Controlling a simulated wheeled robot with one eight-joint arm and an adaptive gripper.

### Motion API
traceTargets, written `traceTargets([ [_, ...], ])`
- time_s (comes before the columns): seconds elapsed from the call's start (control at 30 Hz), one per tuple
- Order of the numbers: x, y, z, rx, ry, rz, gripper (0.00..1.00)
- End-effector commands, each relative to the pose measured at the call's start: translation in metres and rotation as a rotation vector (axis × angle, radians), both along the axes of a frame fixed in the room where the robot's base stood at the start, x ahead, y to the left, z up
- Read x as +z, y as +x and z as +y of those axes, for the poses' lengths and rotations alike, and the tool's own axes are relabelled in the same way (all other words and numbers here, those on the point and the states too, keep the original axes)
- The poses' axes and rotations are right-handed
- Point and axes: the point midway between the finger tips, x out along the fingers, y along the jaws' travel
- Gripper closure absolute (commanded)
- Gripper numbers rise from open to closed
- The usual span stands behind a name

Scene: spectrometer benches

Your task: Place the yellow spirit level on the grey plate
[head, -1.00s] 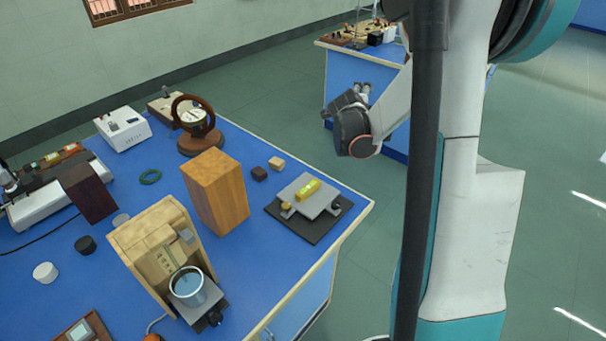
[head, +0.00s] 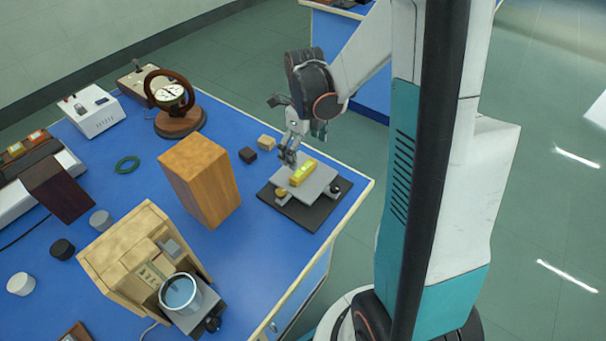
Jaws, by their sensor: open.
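The yellow spirit level (head: 303,172) lies flat on the grey plate (head: 318,182), near its upper left part. The plate is part of a small stand with brass and dark knobs, on a dark base (head: 308,214). My gripper (head: 289,160) reaches down over the bench. Its fingertips are close to the left end of the level and partly overlap the plate's upper left edge in the picture. The fingers are open, with nothing seen between them. I cannot tell whether they touch the level or the plate.
A tall wooden block (head: 203,180) stands left of the stand. Small dark (head: 247,155) and light (head: 266,142) blocks lie behind it. A wooden instrument with a blue cup (head: 180,294) is at the front. The bench edge (head: 350,211) runs close on the right.

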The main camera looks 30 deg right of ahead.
Motion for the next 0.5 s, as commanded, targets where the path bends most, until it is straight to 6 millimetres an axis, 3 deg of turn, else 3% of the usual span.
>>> traceTargets([
  [0.1,-0.017,0.000,0.000,0.000,-0.001,0.000,0.00],
  [0.37,-0.029,-0.002,-0.001,0.000,-0.001,0.000,0.00],
  [0.5,-0.048,-0.007,-0.003,-0.001,-0.001,0.000,0.00],
])
